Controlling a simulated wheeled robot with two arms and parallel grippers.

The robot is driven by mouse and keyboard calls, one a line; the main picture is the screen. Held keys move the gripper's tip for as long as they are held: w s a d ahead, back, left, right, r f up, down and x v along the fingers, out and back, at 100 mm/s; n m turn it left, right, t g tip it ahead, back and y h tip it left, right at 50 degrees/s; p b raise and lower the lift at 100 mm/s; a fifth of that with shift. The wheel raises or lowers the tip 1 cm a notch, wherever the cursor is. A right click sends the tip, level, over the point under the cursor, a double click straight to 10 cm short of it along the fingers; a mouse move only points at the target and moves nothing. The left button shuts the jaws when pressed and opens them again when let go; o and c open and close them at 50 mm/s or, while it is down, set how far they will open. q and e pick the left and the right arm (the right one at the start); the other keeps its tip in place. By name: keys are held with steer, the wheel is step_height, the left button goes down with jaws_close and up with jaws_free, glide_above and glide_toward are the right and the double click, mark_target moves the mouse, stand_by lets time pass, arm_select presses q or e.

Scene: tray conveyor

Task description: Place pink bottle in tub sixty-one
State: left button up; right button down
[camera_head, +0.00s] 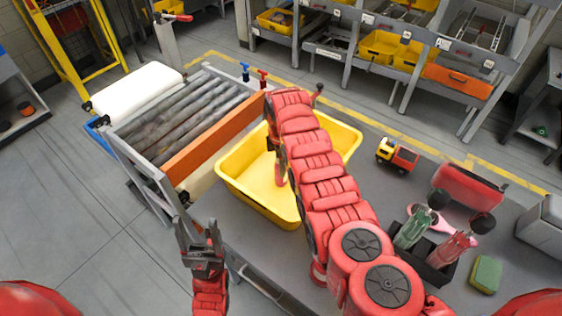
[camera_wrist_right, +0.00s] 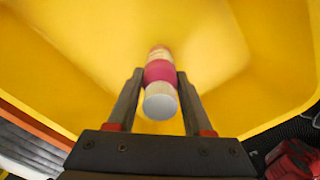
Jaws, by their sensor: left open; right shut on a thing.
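The pink bottle (camera_wrist_right: 160,52) has a pink band and a white cap. In the right wrist view it stands between the fingers of my right gripper (camera_wrist_right: 160,75), which is shut on it. The yellow tub (camera_head: 240,186) lies below and around it; its walls also fill the right wrist view (camera_wrist_right: 60,55). No number shows on the tub. In the head view my right arm reaches over the tub and hides the bottle. I cannot tell whether the bottle touches the tub floor. My left gripper (camera_head: 197,228) is open and empty, left of the tub.
A roller conveyor (camera_head: 190,110) with an orange side rail stands left of the tub. On the grey table are a toy truck (camera_head: 397,155), a black box (camera_head: 440,270) with bottles, and a green sponge (camera_head: 486,274). A shelf with yellow bins (camera_head: 380,46) stands behind.

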steer(key=shift+f, duration=0.1)
steer(key=shift+c, duration=1.5)
jaws_free()
